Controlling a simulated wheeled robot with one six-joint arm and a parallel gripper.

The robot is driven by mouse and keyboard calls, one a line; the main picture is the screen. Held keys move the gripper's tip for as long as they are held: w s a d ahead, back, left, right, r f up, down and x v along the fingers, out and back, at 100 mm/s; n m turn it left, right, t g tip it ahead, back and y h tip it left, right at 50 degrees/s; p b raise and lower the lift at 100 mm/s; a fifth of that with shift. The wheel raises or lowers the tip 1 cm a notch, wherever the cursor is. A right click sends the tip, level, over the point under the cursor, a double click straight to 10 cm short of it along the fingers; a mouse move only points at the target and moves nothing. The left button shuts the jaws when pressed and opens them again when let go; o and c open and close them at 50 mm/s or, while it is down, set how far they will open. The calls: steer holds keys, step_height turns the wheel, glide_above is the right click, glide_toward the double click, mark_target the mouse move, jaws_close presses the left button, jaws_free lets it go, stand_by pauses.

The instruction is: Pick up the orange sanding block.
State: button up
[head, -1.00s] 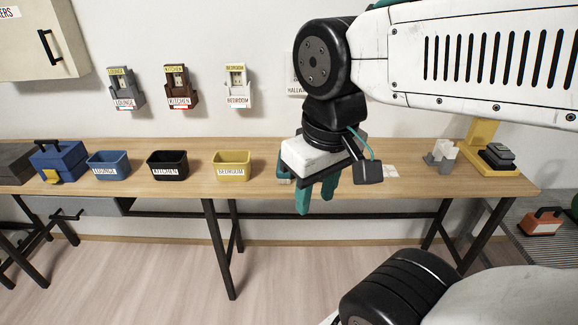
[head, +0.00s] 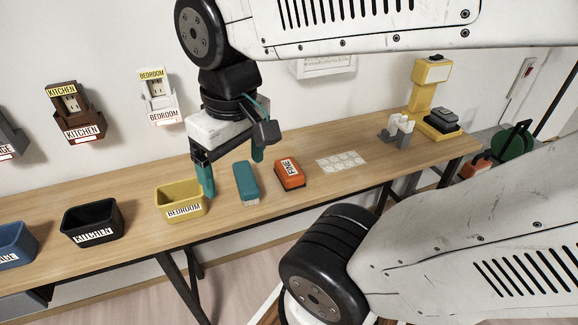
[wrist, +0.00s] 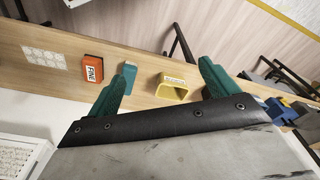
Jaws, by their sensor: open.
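The orange sanding block (head: 290,173) lies on the wooden table, with a white FINE label on top and a dark base. It also shows in the wrist view (wrist: 92,69), left of my gripper's fingers. My gripper (head: 231,168) is open and empty, above the table to the left of the block, near the yellow bin. In the wrist view my gripper's teal fingers (wrist: 160,85) are spread wide, with nothing between them touching either one.
A teal brush-like block (head: 246,183) lies just left of the orange block. The yellow BEDROOM bin (head: 181,209), black KITCHEN bin (head: 92,235) and blue bin (head: 14,258) stand further left. A white sheet (head: 342,162) lies right of the block; a yellow stand (head: 423,98) is at the right end.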

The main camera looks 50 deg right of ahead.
steer(key=w+d+f+m, duration=0.2)
steer(key=w+d+f, duration=0.2)
steer(key=w+d, duration=0.4)
steer(key=m+g, duration=0.1)
steer(key=m, duration=0.3)
glide_above(289, 167)
steer(key=f, duration=1.6)
steer(key=shift+s+f, duration=0.1)
steer(key=shift+s, duration=0.2)
steer(key=f, duration=0.8)
steer(key=shift+w, duration=0.25)
steer(key=c, duration=1.2)
steer(key=shift+r, duration=0.1)
